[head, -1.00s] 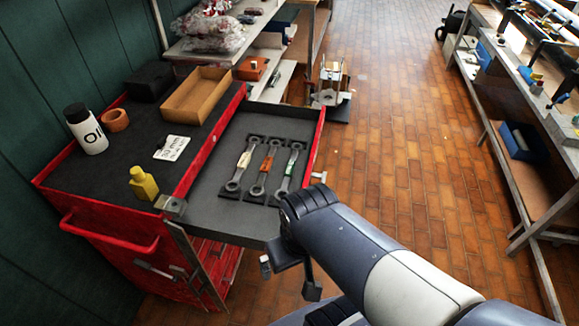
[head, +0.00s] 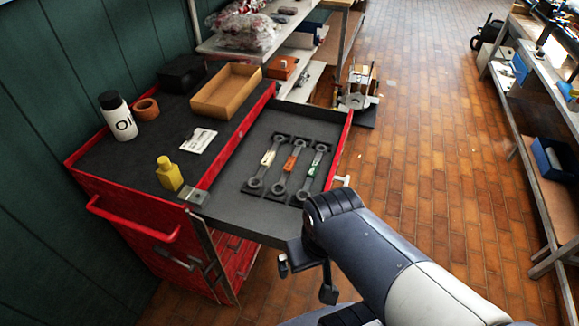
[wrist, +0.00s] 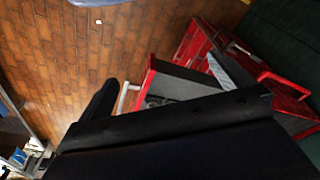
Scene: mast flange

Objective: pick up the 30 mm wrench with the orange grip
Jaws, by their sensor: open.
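Three wrenches lie side by side in dark holders in the grey side tray (head: 232,215) of the red tool cart. The wrench with the orange grip (head: 292,162) is the middle one. A wrench with a cream grip (head: 267,158) lies to its left, and one with a green grip (head: 315,167) to its right. My gripper (head: 306,283) is open and empty, below and in front of the tray's near edge. In the wrist view the red cart (wrist: 192,45) and part of its tray show, but I cannot make out the wrenches.
On the cart top are a yellow bottle (head: 169,175), a white bottle (head: 119,120), an open cardboard box (head: 226,92), a paper note (head: 198,140) and a black box (head: 182,72). A shelf stands behind. The brick floor (head: 430,180) to the right is clear.

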